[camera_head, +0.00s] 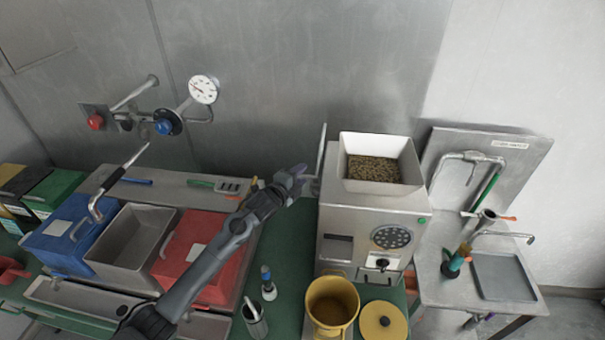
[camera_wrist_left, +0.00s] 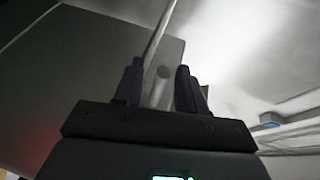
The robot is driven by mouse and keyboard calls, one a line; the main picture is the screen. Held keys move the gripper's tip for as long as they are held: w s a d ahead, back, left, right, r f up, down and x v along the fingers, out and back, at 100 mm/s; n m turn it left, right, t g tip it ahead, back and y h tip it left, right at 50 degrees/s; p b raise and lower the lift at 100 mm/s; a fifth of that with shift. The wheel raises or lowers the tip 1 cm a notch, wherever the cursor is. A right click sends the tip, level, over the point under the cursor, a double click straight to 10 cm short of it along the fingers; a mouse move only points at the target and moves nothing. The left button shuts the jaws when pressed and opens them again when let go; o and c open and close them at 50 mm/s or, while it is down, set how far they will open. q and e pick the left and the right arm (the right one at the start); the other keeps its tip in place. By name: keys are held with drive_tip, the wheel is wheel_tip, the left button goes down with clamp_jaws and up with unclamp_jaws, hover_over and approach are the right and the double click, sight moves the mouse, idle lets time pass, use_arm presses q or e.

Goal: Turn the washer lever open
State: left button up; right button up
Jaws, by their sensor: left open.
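A thin metal lever (camera_head: 321,152) stands nearly upright at the left side of the grey bean machine (camera_head: 347,225), which I take as the washer lever. My left gripper (camera_head: 300,176) is beside the machine's left side, close to the lever's lower part. Contact between fingers and rod cannot be told. My right gripper is not in view.
A white hopper of beans (camera_head: 384,169) sits on top of the machine. A yellow pot (camera_head: 332,302) stands in front of it. Blue (camera_head: 70,232) and red (camera_head: 205,250) bins lie left, near my arm. A metal sink unit (camera_head: 470,250) stands right.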

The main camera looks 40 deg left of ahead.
use_arm(q)
drive_tip(key=shift+w+a+f, duration=0.1)
drive_tip(key=shift+w+f, duration=0.05)
drive_tip(key=shift+w, duration=0.7)
drive_tip(key=shift+c, duration=0.3)
clamp_jaws()
